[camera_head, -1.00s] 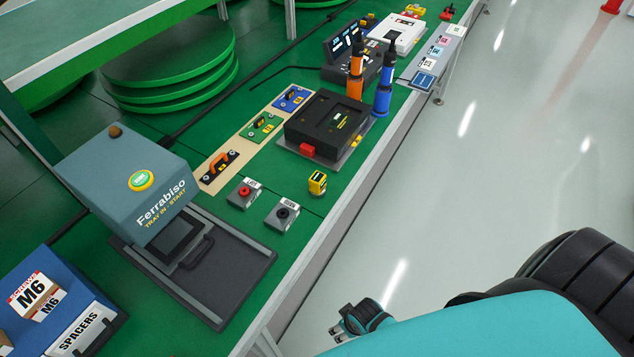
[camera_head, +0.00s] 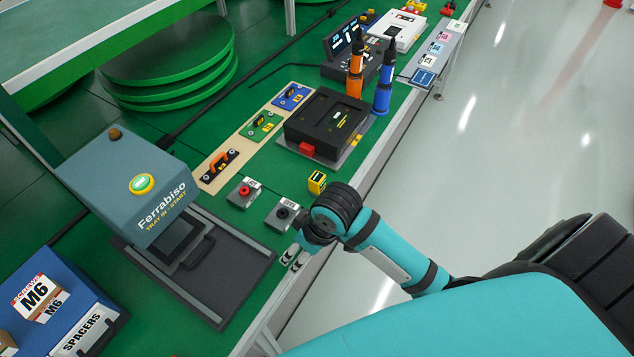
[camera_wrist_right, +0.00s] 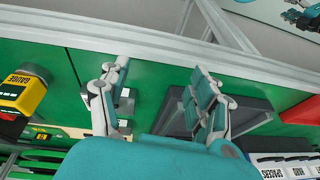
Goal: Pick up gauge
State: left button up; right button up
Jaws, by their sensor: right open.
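The gauge (camera_head: 317,182) is a small yellow and black block standing on the green table near its front edge. In the right wrist view the gauge (camera_wrist_right: 22,92) is at the left, its label reading GAUGE. My right gripper (camera_head: 291,256) is above the table's front edge, nearer me than the gauge and apart from it. In the right wrist view its two fingers (camera_wrist_right: 157,84) are spread with nothing between them. My left gripper is not in view.
Two grey boxes with a red knob (camera_head: 244,192) and a black knob (camera_head: 283,213) stand beside the gauge. A dark tray (camera_head: 232,273) lies by the Ferrabiso machine (camera_head: 130,185). A black fixture (camera_head: 325,125) and orange (camera_head: 355,78) and blue (camera_head: 383,88) bottles stand beyond.

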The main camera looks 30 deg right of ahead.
jog(key=shift+n, duration=0.7)
jog(key=w+r, duration=0.1)
jog(key=w, duration=0.1)
jog(key=w+r, duration=0.1)
jog(key=r, duration=0.1)
jog(key=shift+w+d+r, duration=0.1)
jog(key=shift+w+r, duration=0.05)
jog(key=shift+w, duration=0.25)
jog(key=w+d+r+g+h, duration=0.1)
jog(key=w+d+r, duration=0.3)
jog(key=w+r, duration=0.15)
jog(key=g+h, duration=0.1)
jog(key=g, duration=0.1)
send_near(317, 176)
notch_tip(317, 176, down, 6)
jog(key=shift+s+r+p, duration=0.15)
jog(key=shift+r+p, duration=0.05)
jog(key=shift+p, duration=0.25)
jog(key=shift+s+a+f+p, duration=0.15)
jog(key=shift+f+p, duration=0.25)
jog(key=shift+f, duration=2.25)
jog(key=shift+r+m, duration=0.1)
jog(key=shift+m, duration=0.2)
grip_shut()
